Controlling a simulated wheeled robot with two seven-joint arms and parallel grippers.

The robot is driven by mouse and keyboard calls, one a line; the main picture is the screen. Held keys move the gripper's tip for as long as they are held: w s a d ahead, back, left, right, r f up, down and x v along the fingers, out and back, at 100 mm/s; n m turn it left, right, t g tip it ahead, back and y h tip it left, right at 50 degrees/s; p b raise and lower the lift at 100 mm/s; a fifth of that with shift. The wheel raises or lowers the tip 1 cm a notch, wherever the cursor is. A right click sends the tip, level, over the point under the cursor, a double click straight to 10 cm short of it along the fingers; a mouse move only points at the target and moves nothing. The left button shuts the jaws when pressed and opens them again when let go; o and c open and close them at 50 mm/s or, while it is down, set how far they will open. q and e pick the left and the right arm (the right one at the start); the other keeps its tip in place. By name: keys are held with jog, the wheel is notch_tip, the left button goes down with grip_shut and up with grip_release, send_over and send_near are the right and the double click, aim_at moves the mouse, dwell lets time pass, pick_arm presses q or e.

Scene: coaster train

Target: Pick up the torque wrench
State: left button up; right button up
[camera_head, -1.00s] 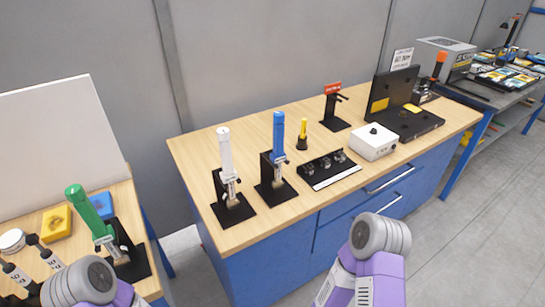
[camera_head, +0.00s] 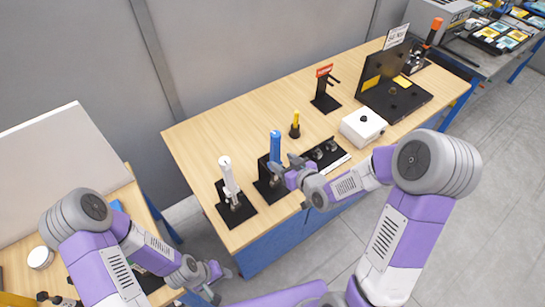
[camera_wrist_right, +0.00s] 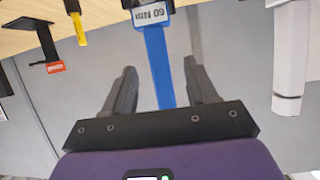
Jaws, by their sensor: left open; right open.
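A blue-handled torque wrench (camera_head: 275,146) stands upright in a black stand on the wooden bench. My left gripper (camera_head: 220,282) is open and empty, low over the gap between the benches.
A yellow-handled tool (camera_head: 295,125), a black rack (camera_head: 338,163), a white box (camera_head: 362,127) and a black stand with a red sign (camera_head: 325,97) sit on the bench (camera_head: 215,129). An orange-topped tool (camera_head: 432,32) stands at the far right. The bench's back left is clear.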

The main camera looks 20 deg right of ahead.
aim_at(272, 150)
jog(key=shift+w+r, duration=0.25)
jog(key=shift+r, duration=0.35)
jog(key=shift+w, duration=0.2)
jog(key=shift+x, duration=0.8)
jog(key=shift+p+x, duration=0.95)
jog(key=shift+x, duration=1.75)
jog(key=shift+a, duration=0.1)
grip_shut()
jog(key=shift+r, duration=0.15)
